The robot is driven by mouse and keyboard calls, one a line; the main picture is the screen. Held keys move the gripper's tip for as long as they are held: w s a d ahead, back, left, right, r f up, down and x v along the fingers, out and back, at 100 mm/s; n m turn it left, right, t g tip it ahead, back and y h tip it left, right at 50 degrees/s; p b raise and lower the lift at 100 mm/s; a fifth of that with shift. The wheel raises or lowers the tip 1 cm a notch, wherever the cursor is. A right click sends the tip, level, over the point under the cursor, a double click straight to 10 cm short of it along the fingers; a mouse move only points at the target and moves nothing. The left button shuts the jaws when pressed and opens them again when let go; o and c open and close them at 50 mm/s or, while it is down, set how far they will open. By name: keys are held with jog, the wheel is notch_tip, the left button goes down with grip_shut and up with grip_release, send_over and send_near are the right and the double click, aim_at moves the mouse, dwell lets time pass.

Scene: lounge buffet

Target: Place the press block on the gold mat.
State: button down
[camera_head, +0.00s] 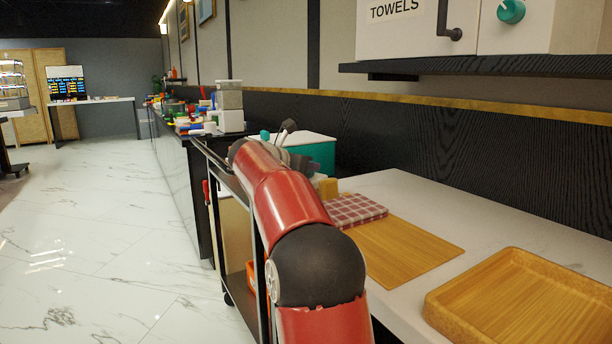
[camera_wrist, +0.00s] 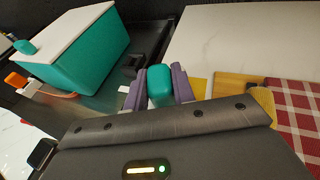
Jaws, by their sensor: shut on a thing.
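My gripper (camera_wrist: 158,78) shows in the wrist view with its two purple fingers shut on a teal block with rounded edges, which I take as the press block (camera_wrist: 159,88). The block's lower part is hidden by the gripper body. A flat yellow patch, probably the gold mat (camera_wrist: 200,88), shows just right of the fingers at the counter's edge and is partly hidden. I cannot tell how high the block is above the surface. In the head view my red arm hides the block and most of the gripper.
A teal box with a white lid (camera_wrist: 85,50) stands left of the gripper on a dark cart. Right of it are a wooden piece (camera_wrist: 232,86) and a checked cloth (camera_wrist: 296,108). A wooden board (camera_head: 415,250) and tray (camera_head: 440,303) lie on the white counter (camera_head: 480,215).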

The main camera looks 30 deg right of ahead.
jog(key=shift+f, duration=0.5)
jog(key=shift+f, duration=0.1)
jog(key=c, duration=1.2)
grip_release()
jog(key=shift+f, duration=0.1)
jog(key=shift+o, duration=0.2)
jog(key=shift+a+r, duration=0.1)
jog(key=shift+r, duration=0.1)
jog(key=v, duration=1.1)
jog(key=shift+s+a+r, duration=0.1)
jog(key=shift+s+a, duration=0.05)
jog(key=shift+a, duration=0.2)
